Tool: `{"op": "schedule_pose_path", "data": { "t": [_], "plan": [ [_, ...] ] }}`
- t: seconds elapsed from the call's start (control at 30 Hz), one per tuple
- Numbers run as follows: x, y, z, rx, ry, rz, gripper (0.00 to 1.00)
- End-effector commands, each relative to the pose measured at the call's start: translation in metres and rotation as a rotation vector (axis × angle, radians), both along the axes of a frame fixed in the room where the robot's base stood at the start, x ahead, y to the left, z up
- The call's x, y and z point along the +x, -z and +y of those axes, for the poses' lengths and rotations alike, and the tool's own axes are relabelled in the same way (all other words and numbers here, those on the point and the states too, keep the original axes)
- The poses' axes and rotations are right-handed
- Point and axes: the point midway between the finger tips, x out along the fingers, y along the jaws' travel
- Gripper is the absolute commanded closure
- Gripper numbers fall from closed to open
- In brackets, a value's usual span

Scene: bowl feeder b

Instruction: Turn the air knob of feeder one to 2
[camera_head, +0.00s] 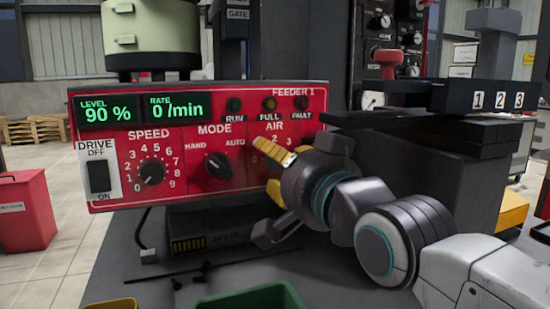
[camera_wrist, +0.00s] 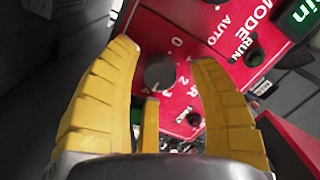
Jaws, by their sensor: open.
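The red control panel marked FEEDER 1 (camera_head: 225,100) stands on the bench in the head view. Its AIR dial is mostly hidden there behind my gripper (camera_head: 268,167). I see gaps between knob and fingers; contact is not visible. Dial numbers including 0 and 2 show beside the knob. I cannot tell which number its pointer is at.
The MODE knob (camera_head: 217,165) and SPEED knob (camera_head: 151,172) are left of my gripper, with the DRIVE switch (camera_head: 99,176) further left. A green bin (camera_head: 262,296) stands low in front. A dark block marked 1 2 3 (camera_head: 498,99) is at right.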

Motion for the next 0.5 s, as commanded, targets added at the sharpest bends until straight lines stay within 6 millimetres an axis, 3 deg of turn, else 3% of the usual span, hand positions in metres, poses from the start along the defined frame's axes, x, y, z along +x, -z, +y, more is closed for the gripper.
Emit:
{"op": "schedule_pose_path", "data": {
  "t": [0.33, 0.5],
  "plan": [
    [-0.0006, -0.0001, -0.0002, 0.000, -0.001, -0.001, 0.44],
    [-0.0006, -0.0002, -0.0002, 0.000, 0.000, 0.000, 0.59]
  ]
}}
